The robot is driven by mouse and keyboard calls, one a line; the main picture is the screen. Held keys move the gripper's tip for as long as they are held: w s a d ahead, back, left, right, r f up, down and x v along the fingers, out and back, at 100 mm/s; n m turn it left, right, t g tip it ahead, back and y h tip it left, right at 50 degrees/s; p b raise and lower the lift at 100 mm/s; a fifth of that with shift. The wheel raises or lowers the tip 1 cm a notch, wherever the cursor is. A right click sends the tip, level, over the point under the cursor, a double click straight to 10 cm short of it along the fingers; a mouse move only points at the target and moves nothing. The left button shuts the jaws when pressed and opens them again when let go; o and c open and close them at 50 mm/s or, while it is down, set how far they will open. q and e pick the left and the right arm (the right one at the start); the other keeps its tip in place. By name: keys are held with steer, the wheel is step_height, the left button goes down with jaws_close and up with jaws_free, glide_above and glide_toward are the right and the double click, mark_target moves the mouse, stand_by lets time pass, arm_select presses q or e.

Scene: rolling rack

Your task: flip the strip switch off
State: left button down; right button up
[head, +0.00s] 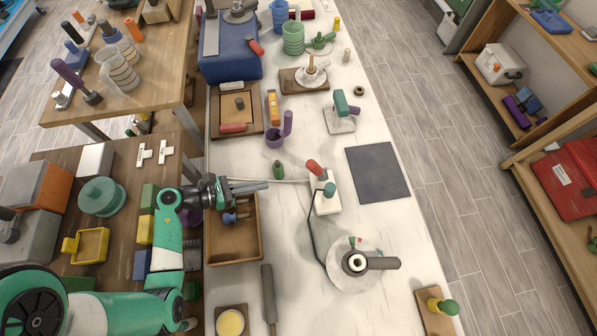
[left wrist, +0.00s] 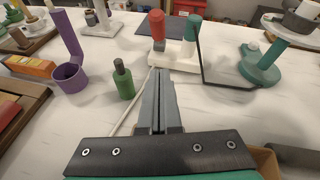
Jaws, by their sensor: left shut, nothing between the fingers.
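The strip (head: 322,204) is a white block on the long pale bench, with a red-tipped lever (head: 314,167) and a teal-tipped lever (head: 329,188) standing up from it. A dark cord runs from it toward the bench's near end. In the left wrist view the strip (left wrist: 178,58) lies just beyond my fingertips, with the red lever (left wrist: 157,27) left of the teal lever (left wrist: 193,28). My left gripper (head: 266,185) is shut and empty, left of the strip and apart from it, pointing at it. My right gripper is not in view.
A small green bottle (head: 279,170) and a purple cup with a tall handle (head: 275,137) stand beyond my left gripper. A wooden tray (head: 232,261) lies under it. A round device with a dark handle (head: 340,280) stands nearer. A dark mat (head: 377,174) lies right of the strip.

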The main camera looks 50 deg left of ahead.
mark_target(317, 170)
arm_select(q)
steer(key=w+r+x, duration=0.1)
steer(key=r+x, duration=0.1)
steer(key=x, duration=1)
steer(key=shift+r, duration=0.3)
steer(key=shift+w+d, duration=0.1)
steer(key=shift+d, duration=0.05)
